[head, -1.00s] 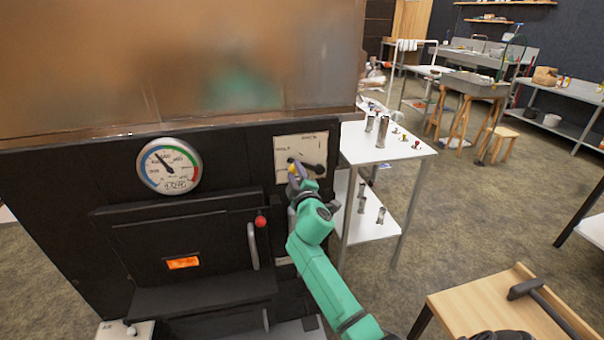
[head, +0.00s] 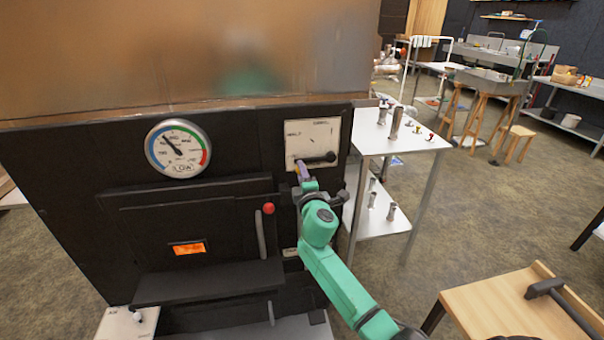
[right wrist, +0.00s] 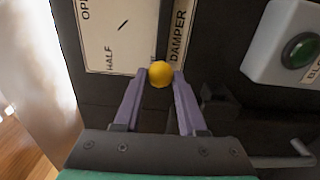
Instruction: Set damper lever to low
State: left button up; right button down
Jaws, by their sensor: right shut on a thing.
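The damper plate (head: 312,138) is a pale panel on the dark front of the evaporator. A dark damper lever (head: 320,159) crosses its lower part and points left, roughly level, in the head view. My right gripper (head: 300,168) is at the lever's left end. In the right wrist view, its purple fingers (right wrist: 160,88) are shut on the lever's yellow ball knob (right wrist: 160,74). There the lever's bar runs up from the knob beside the word DAMPER, with HALF on the left. The knob is hidden in the head view. My left gripper is not in view.
A round gauge (head: 178,149) with a LOW tag is left of the plate. Below are the firebox door and red-knobbed handle (head: 268,208). A green button box (right wrist: 292,48) sits beside the plate. A white side table (head: 425,140) stands right; a wooden table (head: 480,305) is nearer.

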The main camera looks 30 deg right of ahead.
jog(key=shift+d, duration=0.1)
jog(key=shift+c, duration=2.4)
grip_release()
jog(key=shift+d, duration=0.1)
jog(key=v, duration=1.4)
jog(key=shift+s+b, duration=0.35)
jog(key=shift+b, duration=0.05)
